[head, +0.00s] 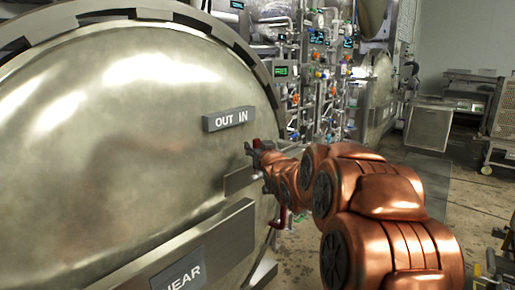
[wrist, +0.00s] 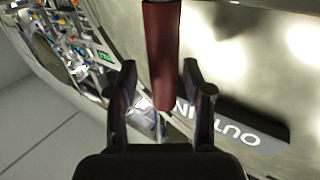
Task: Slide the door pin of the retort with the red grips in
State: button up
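The retort door (head: 120,120) is a large domed metal door filling the left of the head view, with an "OUT IN" label (head: 229,119). A red grip (head: 257,143) shows at its right edge, just right of the label. In the wrist view the dark red grip (wrist: 162,45) runs down between the fingers of my gripper (wrist: 158,72). The fingers stand apart on either side of it, with a gap at the left. A short silver rod (wrist: 160,126) shows below the grip. My gripper (head: 257,160) hides most of the pin in the head view.
A metal bar (head: 190,250) with a partly seen "NEAR" label crosses the lower door. Another red part (head: 279,219) shows below my gripper. Pipes and valves (head: 318,70) stand behind. Open floor (head: 460,190) lies at the right, with a wheeled cart (head: 503,130).

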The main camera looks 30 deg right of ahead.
jog(key=shift+s, duration=0.1)
jog(key=shift+s+a+f, duration=0.15)
jog(key=shift+s, duration=0.3)
jog(key=v, duration=1.1)
dwell(0.4)
